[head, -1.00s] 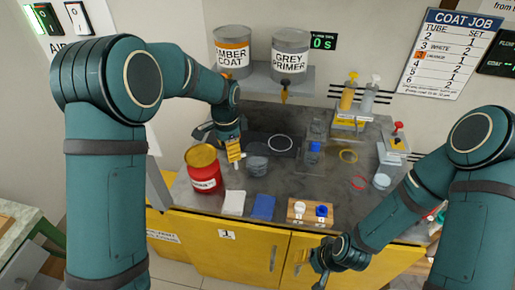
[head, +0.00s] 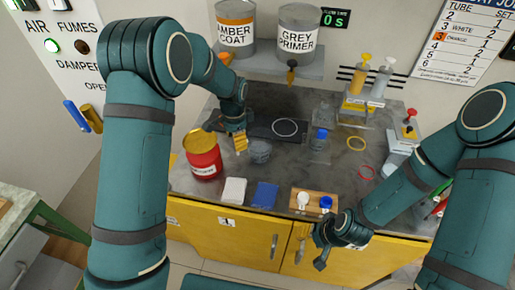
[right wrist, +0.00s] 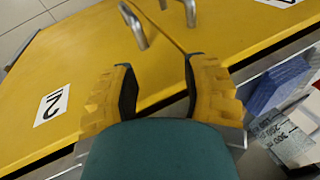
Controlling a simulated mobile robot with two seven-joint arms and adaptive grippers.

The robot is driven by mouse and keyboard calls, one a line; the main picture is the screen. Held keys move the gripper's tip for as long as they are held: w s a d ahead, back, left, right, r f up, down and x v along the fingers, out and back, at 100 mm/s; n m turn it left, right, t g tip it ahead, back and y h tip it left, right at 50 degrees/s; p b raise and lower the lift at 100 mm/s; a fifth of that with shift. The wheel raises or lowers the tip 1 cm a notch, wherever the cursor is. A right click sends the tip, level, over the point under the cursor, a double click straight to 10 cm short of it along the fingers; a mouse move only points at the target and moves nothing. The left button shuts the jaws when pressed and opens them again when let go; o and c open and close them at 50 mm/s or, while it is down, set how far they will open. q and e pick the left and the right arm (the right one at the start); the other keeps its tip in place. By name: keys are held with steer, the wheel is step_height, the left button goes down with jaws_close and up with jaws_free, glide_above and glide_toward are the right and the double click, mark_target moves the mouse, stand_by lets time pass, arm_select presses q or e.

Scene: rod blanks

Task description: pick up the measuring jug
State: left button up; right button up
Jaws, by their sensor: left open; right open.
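The measuring jug looks to be the small translucent grey vessel (head: 260,152) standing on the grey bench top, right of the red tin, in the head view. My left gripper (head: 240,143) has yellow fingers and is just left of the jug, close to its rim. It is open; I cannot tell whether a finger touches the jug. My right gripper (head: 319,252) is low in front of the cabinet, away from the jug. In the right wrist view the right gripper (right wrist: 158,78) is open and empty, facing the yellow doors.
A red tin (head: 203,158) stands left of the left gripper. The shelf (head: 303,66) with two large cans overhangs the back.

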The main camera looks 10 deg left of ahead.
arm_select(q)
steer(key=f, duration=0.5)
steer(key=shift+w+f+b, duration=0.15)
steer(key=shift+w+b, duration=0.15)
steer(key=shift+b, duration=0.1)
jaws_close()
